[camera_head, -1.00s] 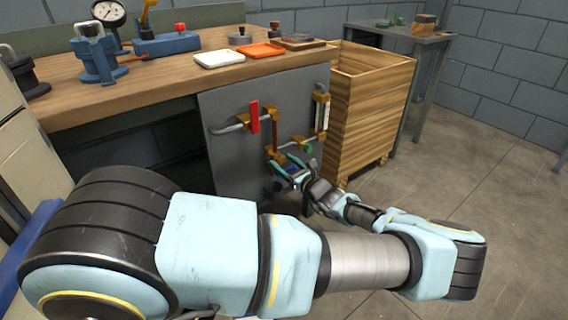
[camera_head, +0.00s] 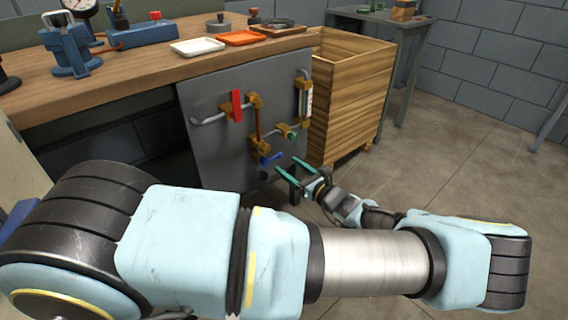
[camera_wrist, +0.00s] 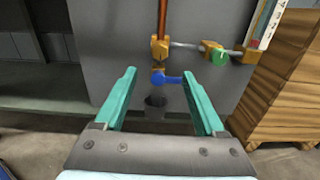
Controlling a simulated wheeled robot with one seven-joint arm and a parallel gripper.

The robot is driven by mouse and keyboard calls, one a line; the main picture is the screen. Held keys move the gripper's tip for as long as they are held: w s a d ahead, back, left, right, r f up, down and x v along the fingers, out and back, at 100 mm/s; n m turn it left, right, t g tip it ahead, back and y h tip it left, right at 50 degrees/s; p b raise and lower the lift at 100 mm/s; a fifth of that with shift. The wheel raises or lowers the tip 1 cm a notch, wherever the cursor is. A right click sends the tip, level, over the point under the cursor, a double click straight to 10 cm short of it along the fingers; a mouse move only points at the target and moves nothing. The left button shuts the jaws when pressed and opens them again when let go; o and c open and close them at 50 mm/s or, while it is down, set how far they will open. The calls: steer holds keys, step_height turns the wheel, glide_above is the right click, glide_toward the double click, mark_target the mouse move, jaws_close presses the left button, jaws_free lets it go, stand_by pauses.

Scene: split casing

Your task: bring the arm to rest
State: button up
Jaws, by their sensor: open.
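My gripper (camera_head: 295,172) is low in front of the grey panel (camera_head: 207,150) under the workbench. Its two green fingers are spread apart with nothing between them, as the wrist view (camera_wrist: 160,102) also shows. A blue lever handle (camera_head: 271,158) on a brass valve is just beyond the fingertips. In the wrist view the blue handle (camera_wrist: 168,79) lies sideways, pointing right, and looks apart from the fingers. My arm stretches across the foreground, bent back toward the panel.
The panel also carries a red handle (camera_head: 237,106), a green knob (camera_head: 292,135), pipes and a white gauge strip (camera_head: 305,101). A wooden crate (camera_head: 348,105) stands right of it. The workbench (camera_head: 130,76) is above. Bare floor (camera_head: 450,165) lies to the right.

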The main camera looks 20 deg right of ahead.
stand_by(0.4)
steer(key=s+a+r+n+g, duration=0.2)
steer(key=s+a+n+g, duration=0.1)
steer(key=a+n+g, duration=0.6)
steer(key=s+a+r+n+g, duration=0.2)
steer(key=s+a+n+g, duration=0.1)
steer(key=a+n+g, duration=0.55)
steer(key=s+a+r+n+t+h, duration=0.1)
steer(key=s+a+r+n+h, duration=0.1)
steer(key=a+r+n+h, duration=0.5)
steer(key=s+a+r+n+t+h, duration=0.1)
steer(key=s+a+r+n+t, duration=0.15)
steer(key=r+n, duration=0.6)
step_height(320, 180, up, 19)
steer(key=m+p, duration=0.3)
steer(key=p, duration=1.3)
steer(key=shift+d+f+g+p, duration=0.2)
steer(key=shift+d+g+p, duration=0.1)
steer(key=shift+g+p, duration=0.1)
